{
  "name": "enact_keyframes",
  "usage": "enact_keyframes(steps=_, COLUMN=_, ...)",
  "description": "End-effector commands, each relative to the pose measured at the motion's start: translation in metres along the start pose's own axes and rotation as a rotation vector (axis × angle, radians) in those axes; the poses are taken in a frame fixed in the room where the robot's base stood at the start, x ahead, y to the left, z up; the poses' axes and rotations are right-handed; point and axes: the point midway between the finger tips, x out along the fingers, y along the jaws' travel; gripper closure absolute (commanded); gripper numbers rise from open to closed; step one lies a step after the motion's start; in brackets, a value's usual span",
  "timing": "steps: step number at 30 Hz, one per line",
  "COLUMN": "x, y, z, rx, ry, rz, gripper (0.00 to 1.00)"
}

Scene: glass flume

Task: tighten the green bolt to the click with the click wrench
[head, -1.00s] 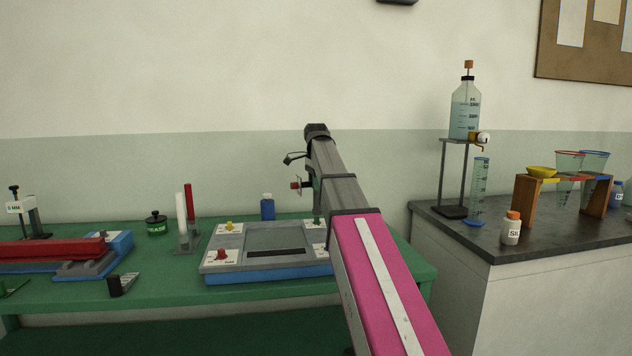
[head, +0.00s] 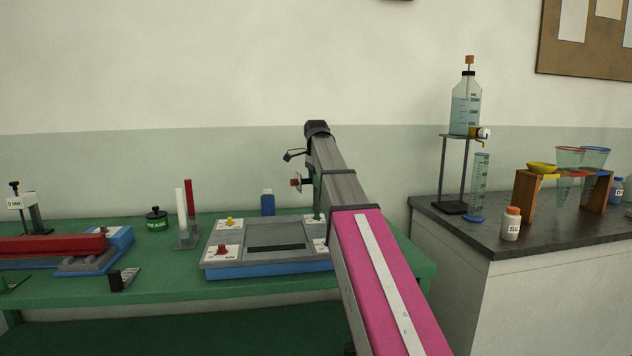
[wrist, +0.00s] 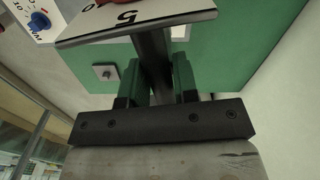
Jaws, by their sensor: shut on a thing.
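My gripper (wrist: 158,82) has its green fingers closed on a dark shaft (wrist: 152,52) in the wrist view, likely the click wrench's handle. A white plate marked 5 (wrist: 127,18) lies across the shaft's far end, with a bit of red at its upper edge. In the head view my arm reaches over the right side of the grey and blue fixture, and the gripper is mostly hidden. The green bolt (head: 317,215) shows at the fixture's far right corner, just left of my arm. Contact between wrench and bolt cannot be told.
The fixture (head: 215,258) has a yellow bolt (head: 230,221) and a red bolt (head: 222,250) on its left corners. White and red rods (head: 182,218) stand left of it, a blue bottle (head: 268,204) behind. A dark counter (head: 560,235) with glassware is at right.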

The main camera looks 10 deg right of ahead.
Motion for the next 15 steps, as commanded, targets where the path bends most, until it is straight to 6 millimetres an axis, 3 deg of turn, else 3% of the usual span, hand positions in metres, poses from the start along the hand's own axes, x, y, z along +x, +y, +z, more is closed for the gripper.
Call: enact_keyframes(steps=15, x=0.0074, y=-0.0001, z=0.0000, rx=0.000, ry=0.000, rz=0.000, gripper=1.00)
